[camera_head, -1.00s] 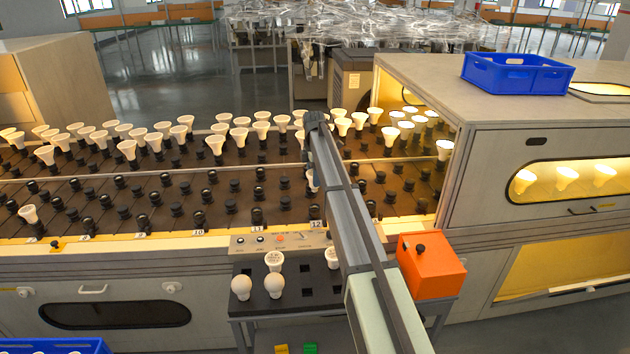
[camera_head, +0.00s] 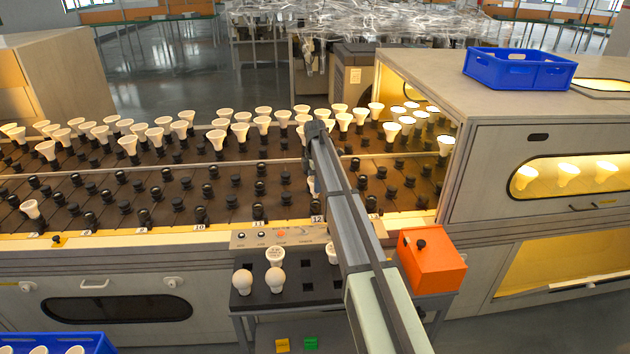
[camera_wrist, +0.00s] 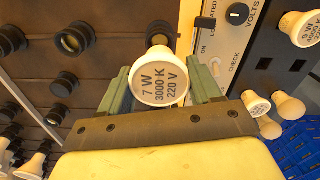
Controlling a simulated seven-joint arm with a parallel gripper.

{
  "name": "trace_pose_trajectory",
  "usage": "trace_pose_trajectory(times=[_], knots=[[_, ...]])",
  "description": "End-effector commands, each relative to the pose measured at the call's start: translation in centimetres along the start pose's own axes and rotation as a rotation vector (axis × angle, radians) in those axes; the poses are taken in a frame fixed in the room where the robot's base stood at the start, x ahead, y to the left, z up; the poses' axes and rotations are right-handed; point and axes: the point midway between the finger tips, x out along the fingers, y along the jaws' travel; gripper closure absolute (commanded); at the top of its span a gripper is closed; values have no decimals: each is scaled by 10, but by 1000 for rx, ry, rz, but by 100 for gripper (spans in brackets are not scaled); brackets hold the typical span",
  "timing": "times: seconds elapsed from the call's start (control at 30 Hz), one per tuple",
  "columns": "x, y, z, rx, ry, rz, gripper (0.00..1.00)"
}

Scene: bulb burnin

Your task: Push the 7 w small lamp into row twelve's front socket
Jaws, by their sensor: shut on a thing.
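The small lamp (camera_wrist: 160,82), marked 7 W 3000 K 220 V, shows its pale face to the wrist camera. My gripper (camera_wrist: 162,92) is shut on it, with a green jaw on each side. A dark socket (camera_wrist: 160,32) shows just past the lamp's upper edge, partly covered by it. The lamp's base is hidden, so I cannot tell whether it is in a socket.
Neighbouring front sockets (camera_head: 258,211) stand empty. Lit and unlit lamps fill the back rows. A control panel (camera_head: 280,237) and a dark rack (camera_head: 305,285) with several lamps lie in front. An orange box (camera_head: 432,268) stands right of my arm.

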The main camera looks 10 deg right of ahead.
Motion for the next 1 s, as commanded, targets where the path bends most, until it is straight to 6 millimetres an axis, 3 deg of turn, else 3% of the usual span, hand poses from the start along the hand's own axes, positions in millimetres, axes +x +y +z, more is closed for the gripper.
trace_pose_trajectory(times=[1.0], knots=[[20,0,0,0,0,0,67]])
